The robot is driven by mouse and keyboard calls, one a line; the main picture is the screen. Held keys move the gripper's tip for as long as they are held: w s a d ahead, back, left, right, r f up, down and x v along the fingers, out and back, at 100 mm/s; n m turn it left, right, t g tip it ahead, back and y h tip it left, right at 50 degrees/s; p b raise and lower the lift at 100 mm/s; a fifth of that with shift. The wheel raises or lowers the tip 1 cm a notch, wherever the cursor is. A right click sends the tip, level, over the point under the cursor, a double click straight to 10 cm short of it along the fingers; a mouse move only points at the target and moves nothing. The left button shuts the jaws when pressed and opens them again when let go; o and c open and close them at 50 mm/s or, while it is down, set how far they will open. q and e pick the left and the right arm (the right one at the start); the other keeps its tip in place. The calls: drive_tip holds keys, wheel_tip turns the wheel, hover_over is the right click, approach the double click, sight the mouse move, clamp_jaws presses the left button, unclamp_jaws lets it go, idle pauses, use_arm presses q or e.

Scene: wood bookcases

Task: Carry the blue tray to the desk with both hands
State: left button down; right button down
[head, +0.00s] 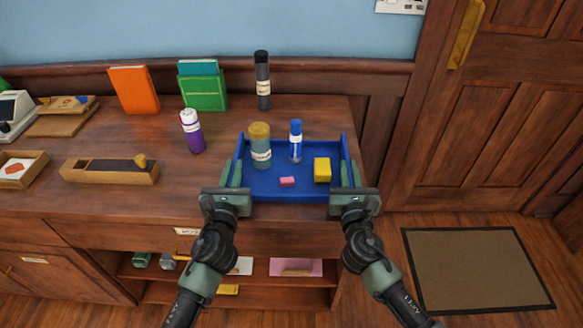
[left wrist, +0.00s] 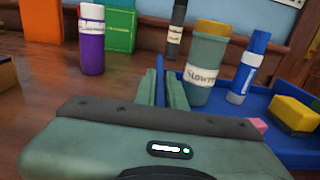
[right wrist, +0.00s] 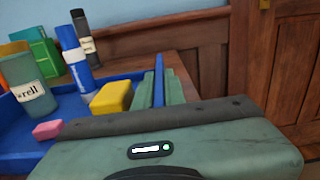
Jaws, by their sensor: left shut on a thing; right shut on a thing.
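The blue tray (head: 262,188) is over the right end of a wooden cabinet top, near its front edge; I cannot tell whether it rests there or hangs just above. It holds a labelled grey-green jar (head: 260,150) with a mustard lid, a blue-capped bottle (head: 296,146), a yellow block (head: 322,169) and a pink eraser (head: 287,182). My left gripper (head: 236,173) is shut on the tray's left wall, seen between its fingers in the left wrist view (left wrist: 161,88). My right gripper (head: 347,173) is shut on the right wall, likewise in the right wrist view (right wrist: 158,88).
A purple bottle (head: 193,132) stands left of the tray and a dark bottle (head: 262,80) behind it. Green (head: 204,92) and orange (head: 134,90) books stand at the back left. A wooden box (head: 110,172) lies further left. A door (head: 490,110) and doormat (head: 478,268) are right.

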use_arm(q)
drive_tip(key=shift+r, duration=0.1)
use_arm(e)
drive_tip(key=shift+r, duration=0.1)
